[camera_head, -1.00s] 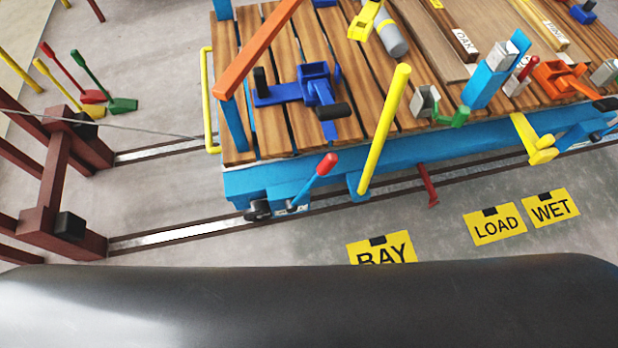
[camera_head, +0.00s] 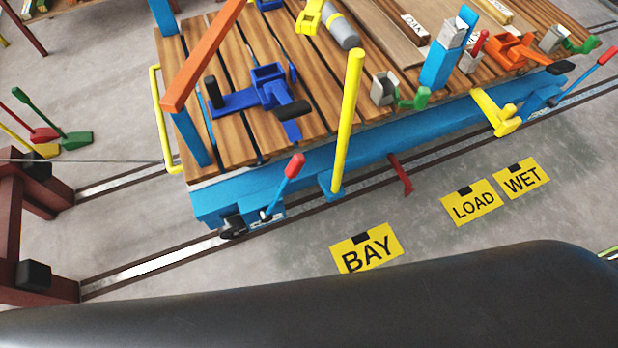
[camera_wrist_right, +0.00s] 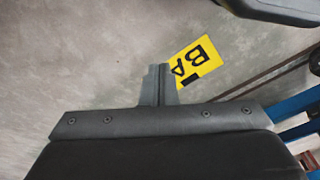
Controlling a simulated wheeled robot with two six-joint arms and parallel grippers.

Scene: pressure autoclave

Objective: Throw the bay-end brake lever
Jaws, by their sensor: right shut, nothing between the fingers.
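The bay-end brake lever (camera_head: 285,184) has a red grip and a blue shaft. It stands tilted up and to the right at the near left corner of the blue cart (camera_head: 330,157), just left of the yellow post and by the BAY floor sign (camera_head: 366,248). A second red-gripped lever (camera_head: 588,75) is at the cart's far right end. My right gripper (camera_wrist_right: 158,85) is shut and empty in the right wrist view, over grey floor beside the BAY sign. Neither gripper shows in the head view, where a dark part of my body fills the bottom. The left gripper is out of view.
The cart stands on rails (camera_head: 150,263) with a dark red buffer frame (camera_head: 50,290) at the left. A yellow post (camera_head: 347,120) rises beside the lever. Clamps crowd the deck.

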